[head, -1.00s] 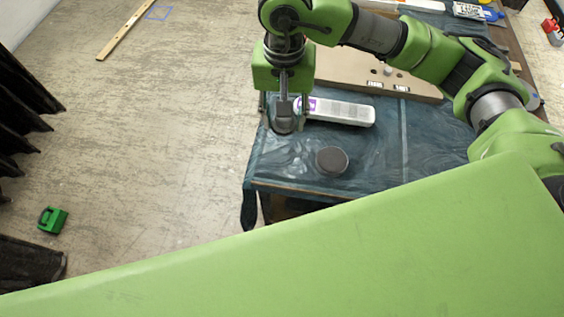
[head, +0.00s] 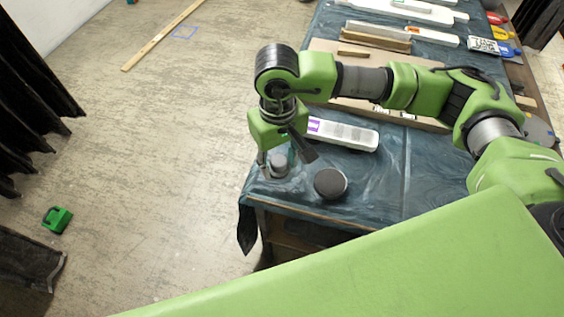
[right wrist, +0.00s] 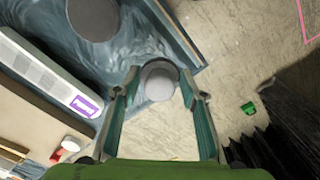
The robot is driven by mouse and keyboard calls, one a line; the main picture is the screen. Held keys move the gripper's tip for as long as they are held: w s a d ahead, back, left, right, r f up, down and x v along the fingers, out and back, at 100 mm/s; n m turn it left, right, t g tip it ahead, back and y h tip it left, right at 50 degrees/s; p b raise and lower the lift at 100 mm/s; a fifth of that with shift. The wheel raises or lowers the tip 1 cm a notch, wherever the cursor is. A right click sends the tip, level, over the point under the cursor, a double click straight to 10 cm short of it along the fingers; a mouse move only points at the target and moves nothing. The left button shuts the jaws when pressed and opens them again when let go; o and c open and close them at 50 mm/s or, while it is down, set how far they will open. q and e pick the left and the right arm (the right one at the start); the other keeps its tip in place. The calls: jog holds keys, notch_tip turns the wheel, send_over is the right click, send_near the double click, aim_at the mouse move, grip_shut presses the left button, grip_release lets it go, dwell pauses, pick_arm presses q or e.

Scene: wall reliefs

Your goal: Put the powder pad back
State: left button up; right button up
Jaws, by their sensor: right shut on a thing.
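My right gripper (head: 283,160) is shut on a small, pale grey, round-topped thing (head: 279,165), which seems to be the powder pad. In the right wrist view the thing (right wrist: 158,81) sits between the two fingertips (right wrist: 158,90), in front of the table's corner. How high it is above the cloth is hard to tell. A dark round dish or tin (head: 331,182) stands on the table just right of the gripper and apart from it; it also shows in the right wrist view (right wrist: 93,14). My left gripper is not in view.
The table has a dark blue-green cover (head: 385,190). A long white box with a purple label (head: 345,134) lies behind the dish. A brown board (head: 425,121) and several bottles and bars lie farther back. A green block (head: 57,219) sits on the open floor at left.

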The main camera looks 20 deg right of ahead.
aim_at(282, 161)
jog(key=w+f, duration=0.1)
jog(key=w+d+f, duration=0.1)
jog(key=f, duration=0.1)
jog(key=shift+w+d+p, duration=0.15)
jog(key=shift+p, duration=0.15)
notch_tip(282, 161, down, 2)
jog(key=shift+d+f+p, duration=0.1)
jog(key=shift+f+p, duration=0.1)
jog(key=shift+p, duration=0.45)
jog(key=shift+w+f, duration=0.1)
jog(key=shift+f, duration=0.45)
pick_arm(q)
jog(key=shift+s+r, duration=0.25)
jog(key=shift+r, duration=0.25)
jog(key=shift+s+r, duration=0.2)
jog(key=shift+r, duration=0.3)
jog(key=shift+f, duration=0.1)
pick_arm(e)
jog(key=shift+f, duration=0.1)
jog(key=shift+f, duration=0.1)
jog(key=o, duration=1.1)
jog(key=shift+c, duration=0.2)
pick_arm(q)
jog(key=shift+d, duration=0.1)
